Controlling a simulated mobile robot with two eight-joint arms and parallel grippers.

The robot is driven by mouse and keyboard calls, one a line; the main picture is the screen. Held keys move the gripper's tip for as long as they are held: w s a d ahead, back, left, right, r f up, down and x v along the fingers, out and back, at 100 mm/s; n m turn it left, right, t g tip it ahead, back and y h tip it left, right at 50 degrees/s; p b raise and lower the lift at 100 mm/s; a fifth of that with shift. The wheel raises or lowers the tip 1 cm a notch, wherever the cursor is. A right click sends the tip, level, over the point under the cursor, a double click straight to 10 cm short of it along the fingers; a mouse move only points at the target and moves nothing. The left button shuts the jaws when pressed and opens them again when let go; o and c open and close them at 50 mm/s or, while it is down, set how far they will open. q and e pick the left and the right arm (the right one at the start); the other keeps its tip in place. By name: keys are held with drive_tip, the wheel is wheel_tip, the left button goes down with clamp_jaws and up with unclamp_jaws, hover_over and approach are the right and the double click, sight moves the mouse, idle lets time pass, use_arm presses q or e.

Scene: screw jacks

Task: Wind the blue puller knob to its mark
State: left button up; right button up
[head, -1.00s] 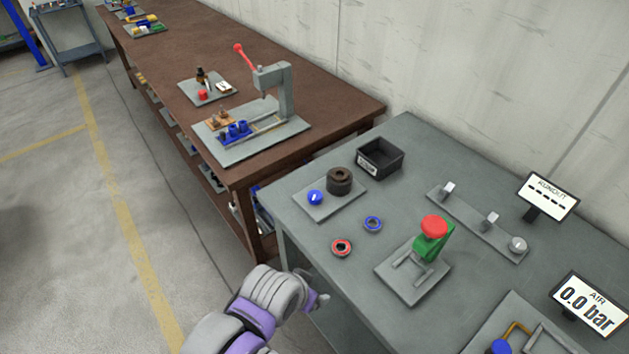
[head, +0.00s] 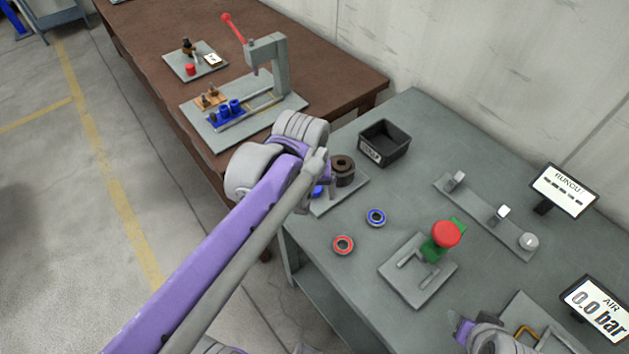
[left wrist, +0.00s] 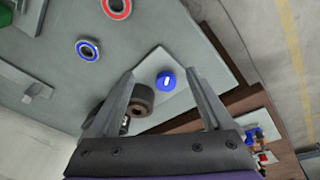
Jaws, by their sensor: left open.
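The blue knob (head: 317,192) sits on a grey plate (head: 345,194) beside a dark ribbed cylinder (head: 343,170); in the head view my left arm partly hides it. In the left wrist view the knob (left wrist: 166,80) shows a white line on its face, and the dark cylinder (left wrist: 141,100) is just left of it. My left gripper (left wrist: 160,74) is open, its two fingers spread on either side of the knob in that view, apart from it. In the head view the left gripper (head: 328,180) is over the plate. My right arm shows at the bottom right, its jaws unclear.
A black bin (head: 384,143) stands behind the plate. A blue ring (head: 376,217) and a red ring (head: 343,244) lie in front. A green fixture with a red top (head: 446,233) stands to the right. A brown bench with a press (head: 268,70) is at the left.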

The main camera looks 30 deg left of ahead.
sight(314, 190)
drive_tip(key=shift+w+a+r, duration=0.15)
drive_tip(key=shift+w+r, duration=0.2)
drive_tip(key=shift+w, duration=0.05)
use_arm(q)
drive_tip(key=w+a+r+n+g, duration=0.2)
drive_tip(key=w+a+r+n, duration=0.15)
drive_tip(key=w, duration=0.35)
use_arm(e)
drive_tip(key=shift+s, duration=0.1)
use_arm(q)
drive_tip(key=shift+n, duration=0.45)
wheel_tip(314, 190, down, 11)
drive_tip(key=shift+f, duration=0.1)
use_arm(e)
drive_tip(key=shift+s+f, duration=0.15)
drive_tip(key=shift+f, duration=0.3)
use_arm(q)
drive_tip(key=shift+c, duration=0.3)
clamp_jaws()
drive_tip(key=shift+m+b, duration=0.4)
drive_tip(key=shift+m, duration=0.6)
use_arm(e)
drive_tip(key=shift+s+f, duration=0.1)
drive_tip(key=shift+f, duration=0.2)
use_arm(q)
drive_tip(key=shift+m, duration=1.4)
use_arm(e)
drive_tip(key=shift+s+f, duration=0.1)
drive_tip(key=shift+f, duration=0.1)
